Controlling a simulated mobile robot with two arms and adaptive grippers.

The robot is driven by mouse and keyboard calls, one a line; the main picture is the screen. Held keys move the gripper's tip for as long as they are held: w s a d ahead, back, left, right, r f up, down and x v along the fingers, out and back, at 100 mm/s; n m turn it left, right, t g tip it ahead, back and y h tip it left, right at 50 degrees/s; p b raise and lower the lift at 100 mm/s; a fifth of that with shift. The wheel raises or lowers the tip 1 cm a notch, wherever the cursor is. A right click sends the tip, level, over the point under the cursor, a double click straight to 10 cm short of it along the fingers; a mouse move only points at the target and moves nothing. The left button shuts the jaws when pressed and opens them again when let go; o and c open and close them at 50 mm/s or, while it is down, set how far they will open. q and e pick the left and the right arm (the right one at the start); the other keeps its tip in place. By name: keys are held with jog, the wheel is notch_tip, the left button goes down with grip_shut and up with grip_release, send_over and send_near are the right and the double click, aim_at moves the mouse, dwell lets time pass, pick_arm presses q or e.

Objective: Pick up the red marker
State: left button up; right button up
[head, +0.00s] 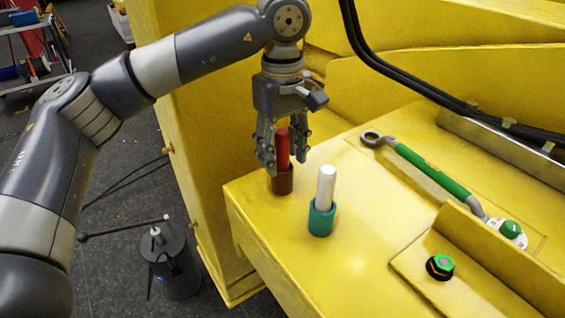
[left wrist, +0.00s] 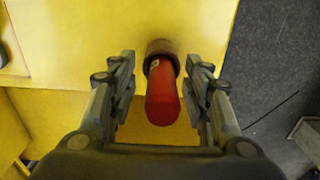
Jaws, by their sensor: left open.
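The red marker (head: 283,148) stands upright in a brown holder (head: 282,181) near the corner of the yellow surface. My left gripper (head: 278,158) points down over it, with its fingers on either side of the marker. In the left wrist view the red marker (left wrist: 162,95) lies between the two open fingers of the left gripper (left wrist: 161,90), with a gap on each side. The brown holder (left wrist: 160,50) shows beyond the marker there. My right gripper is not in view.
A white marker (head: 326,188) stands in a teal holder (head: 322,218) just right of the red one. A green-handled wrench (head: 430,172) lies further right, near a black and green fitting (head: 440,266). Black cables (head: 420,85) run behind. The yellow surface (head: 270,235) ends at the left.

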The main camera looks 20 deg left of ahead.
pick_arm(q)
jog(key=shift+s+r, duration=0.1)
jog(key=shift+r, duration=0.05)
grip_shut()
